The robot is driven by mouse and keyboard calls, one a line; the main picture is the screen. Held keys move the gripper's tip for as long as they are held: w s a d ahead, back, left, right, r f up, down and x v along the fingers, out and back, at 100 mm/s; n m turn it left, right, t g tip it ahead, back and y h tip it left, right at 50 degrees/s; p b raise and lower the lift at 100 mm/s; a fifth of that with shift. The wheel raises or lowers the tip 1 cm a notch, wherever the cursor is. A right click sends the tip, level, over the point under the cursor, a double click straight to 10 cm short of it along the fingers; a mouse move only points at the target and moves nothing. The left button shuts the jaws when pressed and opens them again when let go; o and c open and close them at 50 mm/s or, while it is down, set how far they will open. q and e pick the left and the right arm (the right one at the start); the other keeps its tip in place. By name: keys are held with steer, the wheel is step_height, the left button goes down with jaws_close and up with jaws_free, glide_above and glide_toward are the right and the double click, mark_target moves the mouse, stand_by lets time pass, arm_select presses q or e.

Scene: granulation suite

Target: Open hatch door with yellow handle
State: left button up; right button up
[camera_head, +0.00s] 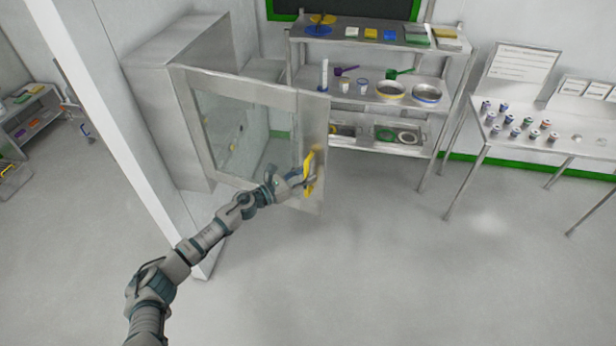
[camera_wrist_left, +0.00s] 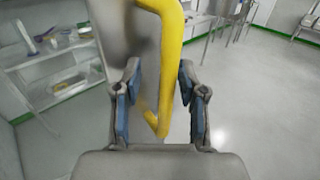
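The hatch door (camera_head: 312,125) is a metal frame with a glass pane, swung out from the grey cabinet (camera_head: 175,110), so it stands open. Its yellow handle (camera_head: 309,172) is on the door's right side. My left gripper (camera_head: 307,181) is at this handle. In the left wrist view, the yellow handle (camera_wrist_left: 171,60) runs between the two fingers of my left gripper (camera_wrist_left: 160,100). Gaps show on both sides of the handle, so the fingers are apart and not clamped on it. My right gripper is in neither view.
A metal shelf rack (camera_head: 455,62) with bowls and small items stands behind the door, to the right. A metal table (camera_head: 545,150) with several small jars is farther right. A white post (camera_head: 100,110) rises left of my left arm. The floor in front is clear.

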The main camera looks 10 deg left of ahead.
arm_select(q)
steer(key=shift+a+f, duration=0.15)
steer(key=shift+s+a+f, duration=0.1)
steer(key=shift+s+a, duration=0.1)
steer(key=v, duration=1.1)
steer(key=shift+a, duration=0.3)
steer(key=shift+s+d, duration=0.1)
steer(key=shift+d, duration=0.2)
